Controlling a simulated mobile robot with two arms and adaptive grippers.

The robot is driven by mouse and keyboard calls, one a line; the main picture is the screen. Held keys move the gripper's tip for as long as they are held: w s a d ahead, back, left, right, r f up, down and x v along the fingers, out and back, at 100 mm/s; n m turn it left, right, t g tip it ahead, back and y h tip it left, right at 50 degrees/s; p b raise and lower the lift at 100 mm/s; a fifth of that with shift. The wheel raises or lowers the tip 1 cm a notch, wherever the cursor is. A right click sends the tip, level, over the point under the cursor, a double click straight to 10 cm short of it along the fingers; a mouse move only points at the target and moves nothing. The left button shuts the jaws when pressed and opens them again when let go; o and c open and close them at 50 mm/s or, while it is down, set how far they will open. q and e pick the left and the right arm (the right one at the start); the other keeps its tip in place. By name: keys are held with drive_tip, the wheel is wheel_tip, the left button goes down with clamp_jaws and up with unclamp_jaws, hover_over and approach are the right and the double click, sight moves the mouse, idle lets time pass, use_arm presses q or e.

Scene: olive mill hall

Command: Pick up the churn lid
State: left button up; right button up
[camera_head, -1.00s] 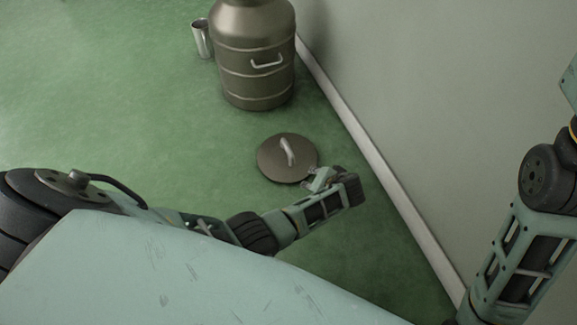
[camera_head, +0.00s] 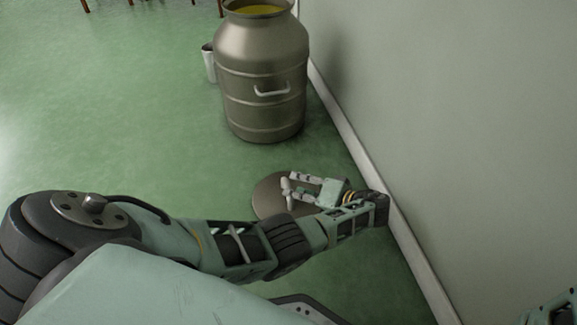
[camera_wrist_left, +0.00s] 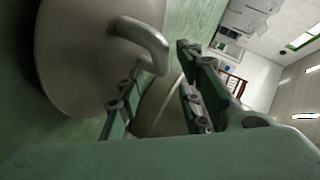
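The churn lid (camera_head: 268,196) is a round grey-brown disc lying on the green floor in front of the churn, partly hidden by my left gripper and arm. In the left wrist view the lid (camera_wrist_left: 75,60) fills the left side, with its pale bar handle (camera_wrist_left: 146,42) standing out from it. My left gripper (camera_head: 288,187) is over the lid with its fingers apart around or beside the handle. In the left wrist view the left gripper (camera_wrist_left: 155,85) is open, the handle's end close to the gap between the fingers.
The metal churn (camera_head: 262,85) stands behind the lid, open-topped with yellow liquid inside. A small metal cup (camera_head: 209,63) stands to its left. The wall (camera_head: 450,130) and its white skirting (camera_head: 345,130) run close along the right. Green floor to the left is clear.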

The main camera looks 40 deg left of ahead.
sight(293, 188)
use_arm(q)
drive_tip(key=x, duration=0.1)
drive_tip(key=b+x, duration=0.1)
drive_tip(key=x, duration=0.1)
drive_tip(key=shift+s+d+f, duration=0.1)
drive_tip(key=shift+d+f, duration=0.05)
drive_tip(key=shift+f, duration=0.1)
drive_tip(key=shift+a, duration=0.4)
clamp_jaws()
drive_tip(key=shift+f, duration=0.1)
